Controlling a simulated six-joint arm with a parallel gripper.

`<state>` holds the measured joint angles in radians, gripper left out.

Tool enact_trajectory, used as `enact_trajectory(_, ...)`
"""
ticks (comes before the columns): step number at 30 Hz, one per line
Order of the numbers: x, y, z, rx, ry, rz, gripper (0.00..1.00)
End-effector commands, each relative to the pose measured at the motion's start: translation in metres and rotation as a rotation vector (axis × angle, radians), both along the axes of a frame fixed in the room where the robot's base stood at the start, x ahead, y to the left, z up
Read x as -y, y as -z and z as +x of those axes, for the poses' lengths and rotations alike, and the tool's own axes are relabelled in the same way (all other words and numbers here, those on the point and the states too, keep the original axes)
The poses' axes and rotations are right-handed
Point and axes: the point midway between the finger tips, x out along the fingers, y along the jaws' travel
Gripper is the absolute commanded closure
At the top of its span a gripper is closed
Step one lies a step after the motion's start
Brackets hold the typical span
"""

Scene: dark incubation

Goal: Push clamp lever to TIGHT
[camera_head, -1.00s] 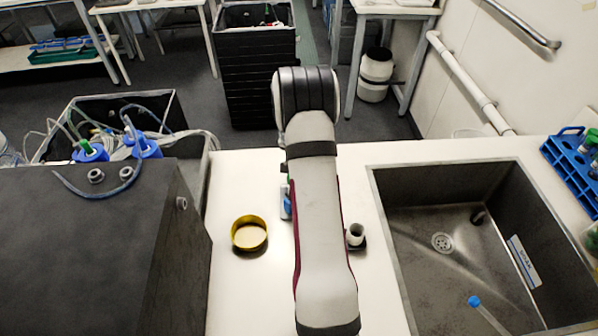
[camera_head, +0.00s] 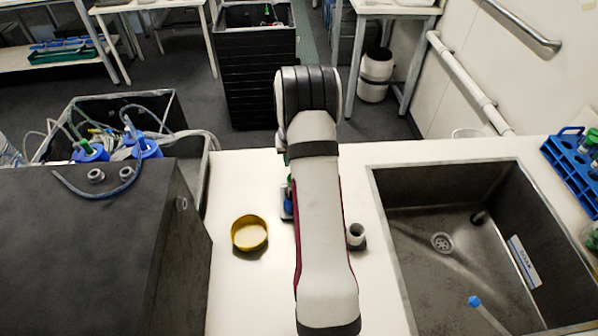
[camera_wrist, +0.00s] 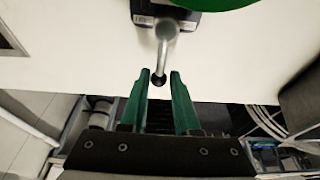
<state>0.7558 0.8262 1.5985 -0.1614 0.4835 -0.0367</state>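In the wrist view a grey metal lever (camera_wrist: 165,45) reaches down from a dark clamp body (camera_wrist: 185,20) and ends in a dark round tip. My gripper (camera_wrist: 160,77) has two green fingers, apart, with the lever's tip between them in the picture. Whether either finger touches it I cannot tell. Any TIGHT marking is not legible. In the head view my arm hides the gripper and most of the clamp area; a small blue-and-white item (camera_head: 287,205) shows at the arm's left edge.
A green round edge (camera_wrist: 215,3) is close by the clamp in the wrist view. A sink (camera_head: 400,178) lies at right, a dark box (camera_head: 80,250) at left.

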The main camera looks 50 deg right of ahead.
Motion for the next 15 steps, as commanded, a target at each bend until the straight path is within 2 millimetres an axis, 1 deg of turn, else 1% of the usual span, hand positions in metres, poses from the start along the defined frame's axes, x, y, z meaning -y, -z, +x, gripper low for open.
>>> enact_trajectory(6, -0.0004, 0.0000, 0.0003, 0.000, -0.007, 0.000, 0.70)
enact_trajectory(12, -0.0075, 0.0000, 0.0062, 0.000, -0.175, 0.000, 0.70)
enact_trajectory(15, -0.0089, 0.0000, 0.0074, 0.000, -0.209, 0.000, 0.70)
